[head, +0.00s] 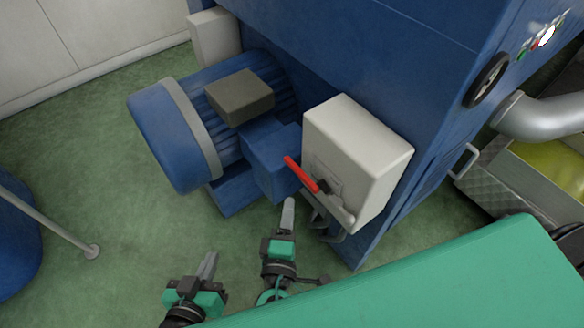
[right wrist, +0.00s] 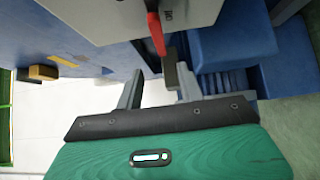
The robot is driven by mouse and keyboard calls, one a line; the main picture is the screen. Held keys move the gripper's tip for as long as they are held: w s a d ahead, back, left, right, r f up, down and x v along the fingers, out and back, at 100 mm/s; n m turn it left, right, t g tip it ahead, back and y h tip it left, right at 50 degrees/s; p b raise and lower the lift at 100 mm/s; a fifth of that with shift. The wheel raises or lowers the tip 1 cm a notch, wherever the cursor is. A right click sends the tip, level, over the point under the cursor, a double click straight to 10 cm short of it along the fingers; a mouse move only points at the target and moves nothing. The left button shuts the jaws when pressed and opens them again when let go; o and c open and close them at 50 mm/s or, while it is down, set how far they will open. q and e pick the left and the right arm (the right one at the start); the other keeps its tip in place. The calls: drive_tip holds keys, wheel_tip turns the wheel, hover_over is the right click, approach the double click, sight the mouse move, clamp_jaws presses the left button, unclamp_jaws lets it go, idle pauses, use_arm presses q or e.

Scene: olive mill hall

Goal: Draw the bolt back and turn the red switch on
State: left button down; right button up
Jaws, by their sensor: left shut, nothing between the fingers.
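The red switch (head: 300,173) is a red lever on a dark hub on the front of a pale box (head: 366,150); it points up and left in the head view. It also shows in the right wrist view (right wrist: 156,33), just beyond the fingers. I cannot pick out the bolt for sure; small grey metal parts sit at the box's lower edge. My right gripper (head: 288,205) is below the lever, apart from it. Its fingers stand apart with nothing seen between them in the right wrist view (right wrist: 155,88). My left gripper (head: 211,258) is shut and empty, lower and further left.
A blue motor (head: 165,135) with a dark terminal box (head: 240,97) stands left of the pale box. A blue machine wall (head: 400,50) rises behind. A green surface (head: 430,275) fills the lower right. Green floor (head: 90,160) lies open at left, with a grey rod (head: 50,222) there.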

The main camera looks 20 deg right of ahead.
sight(295, 173)
drive_tip(key=x, duration=1.1)
drive_tip(key=shift+w+d+f+b, duration=0.1)
drive_tip(key=shift+b, duration=0.3)
use_arm(q)
drive_tip(key=shift+w+d+r+t, duration=0.35)
drive_tip(key=shift+r+t, duration=0.25)
drive_tip(key=shift+t, duration=0.2)
use_arm(e)
drive_tip(key=shift+w+d, duration=0.35)
drive_tip(key=shift+w, duration=0.3)
drive_tip(key=shift+c, duration=0.5)
clamp_jaws()
